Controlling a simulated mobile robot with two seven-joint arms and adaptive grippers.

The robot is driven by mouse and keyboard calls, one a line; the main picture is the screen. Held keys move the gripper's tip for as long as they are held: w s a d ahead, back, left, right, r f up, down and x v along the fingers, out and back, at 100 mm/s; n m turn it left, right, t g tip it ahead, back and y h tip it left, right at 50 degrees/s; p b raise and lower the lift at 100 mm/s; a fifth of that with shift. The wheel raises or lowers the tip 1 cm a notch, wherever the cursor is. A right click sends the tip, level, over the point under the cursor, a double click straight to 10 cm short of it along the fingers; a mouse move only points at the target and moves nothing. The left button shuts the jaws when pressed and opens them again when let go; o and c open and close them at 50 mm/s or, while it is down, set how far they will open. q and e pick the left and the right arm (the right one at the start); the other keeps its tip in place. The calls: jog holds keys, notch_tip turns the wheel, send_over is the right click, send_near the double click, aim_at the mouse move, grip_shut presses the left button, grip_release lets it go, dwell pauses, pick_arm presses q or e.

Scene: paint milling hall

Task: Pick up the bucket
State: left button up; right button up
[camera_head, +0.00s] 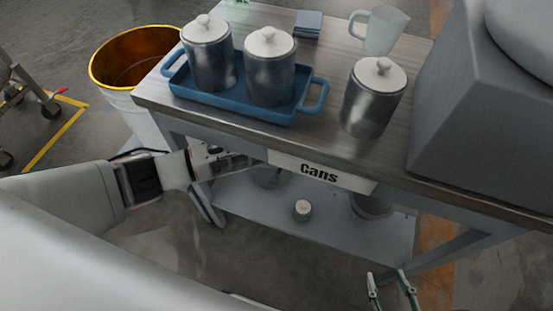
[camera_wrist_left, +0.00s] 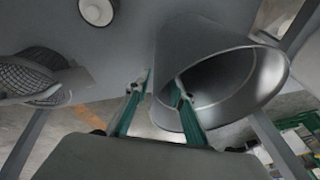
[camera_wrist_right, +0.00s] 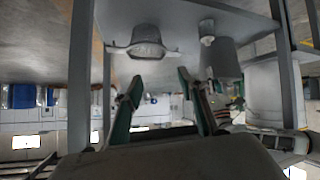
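A grey metal bucket (camera_wrist_left: 178,50) stands on the lower shelf under the table; in the head view the table edge and "Cans" label hide most of it (camera_head: 270,180). It also shows in the right wrist view (camera_wrist_right: 218,58). My left gripper (camera_wrist_left: 158,88) is open at its rim: one finger shows across the bucket's mouth, the other outside the wall. I cannot tell whether either finger touches. In the head view the left gripper reaches under the table edge, its tips hidden. My right gripper (camera_head: 388,275) is open and empty in front of the table, also in its wrist view (camera_wrist_right: 160,90).
On the lower shelf (camera_head: 330,235) are a small white-lidded can (camera_head: 302,211) and a mesh sieve (camera_wrist_right: 147,42). The table top holds a blue tray (camera_head: 225,100) with two lidded cans, another lidded can (camera_head: 372,100) and a jug (camera_head: 380,32). A large gold-lined drum (camera_head: 120,100) stands left.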

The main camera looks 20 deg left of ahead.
aim_at(290, 171)
pick_arm(q)
jog(key=shift+d, duration=0.15)
notch_tip(290, 171, down, 3)
jog(key=shift+w+r+g+b, duration=0.15)
jog(key=shift+g+b, duration=0.15)
jog(key=shift+b, duration=0.5)
jog(key=b+x, duration=0.3)
jog(key=x, duration=0.2)
jog(key=shift+b, duration=0.3)
jog(key=shift+w+r, duration=0.15)
jog(key=shift+w, duration=0.1)
grip_shut()
pick_arm(e)
jog(key=shift+m+t+y, duration=0.5)
jog(key=shift+m+y, duration=0.1)
jog(key=shift+y, duration=0.2)
jog(key=a, duration=0.1)
jog(key=w+a+r, duration=0.2)
jog(key=a, duration=0.1)
jog(key=shift+a+r, duration=0.1)
jog(key=shift+r, duration=0.1)
